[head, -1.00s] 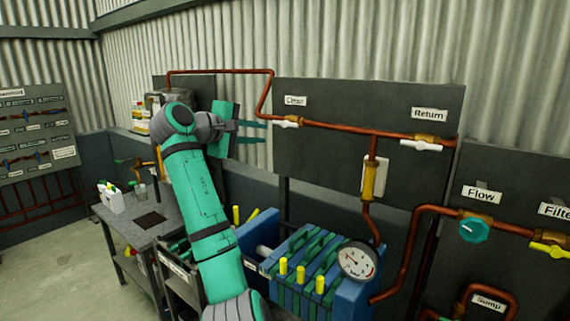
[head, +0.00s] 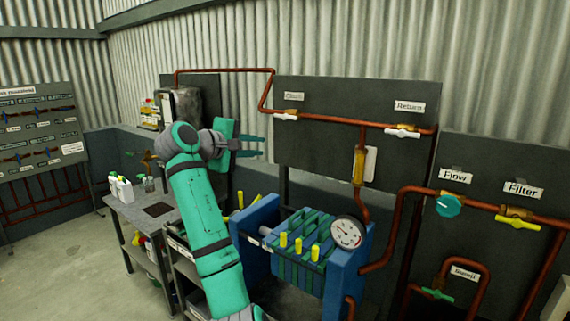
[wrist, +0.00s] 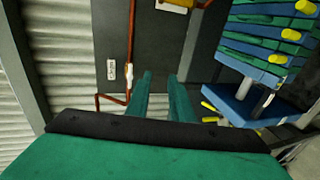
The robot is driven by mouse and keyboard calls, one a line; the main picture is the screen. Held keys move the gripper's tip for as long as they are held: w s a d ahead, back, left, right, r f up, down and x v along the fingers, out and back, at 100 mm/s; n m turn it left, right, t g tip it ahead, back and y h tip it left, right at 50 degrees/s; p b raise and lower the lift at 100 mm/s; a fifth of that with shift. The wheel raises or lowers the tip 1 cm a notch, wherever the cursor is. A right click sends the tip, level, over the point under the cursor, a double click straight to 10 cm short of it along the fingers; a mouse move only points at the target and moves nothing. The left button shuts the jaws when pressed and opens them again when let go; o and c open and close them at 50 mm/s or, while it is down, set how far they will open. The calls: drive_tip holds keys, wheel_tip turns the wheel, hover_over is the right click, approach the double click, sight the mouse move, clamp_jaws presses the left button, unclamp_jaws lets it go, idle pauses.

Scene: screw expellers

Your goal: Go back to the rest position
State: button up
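My gripper (head: 262,146) is raised at the end of my green arm, in front of the dark wall panel and below and left of the white Clean valve handle (head: 286,117). Its two green fingers point right, apart, with nothing between them. In the wrist view the gripper (wrist: 160,80) also shows two separated fingers with an empty gap. It touches nothing that I can see.
A blue press with green plates (head: 300,255) and a round gauge (head: 347,232) stand right of my arm. A copper pipe (head: 330,122) crosses the panel. A grey workbench (head: 140,212) with bottles is at left. The floor at far left is clear.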

wheel_tip(320, 180, down, 34)
drive_tip(key=a+t+y, duration=0.1)
drive_tip(key=a+y, duration=0.2)
drive_tip(key=y, duration=0.2)
drive_tip(key=s+d+f+m+y, duration=0.1)
drive_tip(key=s+f+y, duration=0.1)
drive_tip(key=s+f, duration=0.85)
drive_tip(key=s+f+y, duration=0.1)
drive_tip(key=s+f, duration=0.7)
drive_tip(key=f, duration=0.5)
drive_tip(key=s+d+f+m, duration=0.2)
drive_tip(key=s, duration=0.7)
drive_tip(key=s+d+f+m+y, duration=0.1)
drive_tip(key=s+f, duration=0.2)
drive_tip(key=s, duration=0.6)
drive_tip(key=s+d+f+m, duration=0.2)
drive_tip(key=s, duration=0.6)
drive_tip(key=s+d+r+m, duration=0.1)
drive_tip(key=s+r, duration=0.3)
drive_tip(key=s, duration=0.3)
drive_tip(key=s+d+r+m+t, duration=0.1)
drive_tip(key=s+r, duration=0.3)
drive_tip(key=s, duration=0.4)
drive_tip(key=s+d+r+m+t, duration=0.1)
drive_tip(key=s+d+r+m, duration=0.2)
drive_tip(key=s+r, duration=0.2)
drive_tip(key=s, duration=0.3)
drive_tip(key=shift+d+h, duration=0.25)
drive_tip(key=shift+h, duration=0.05)
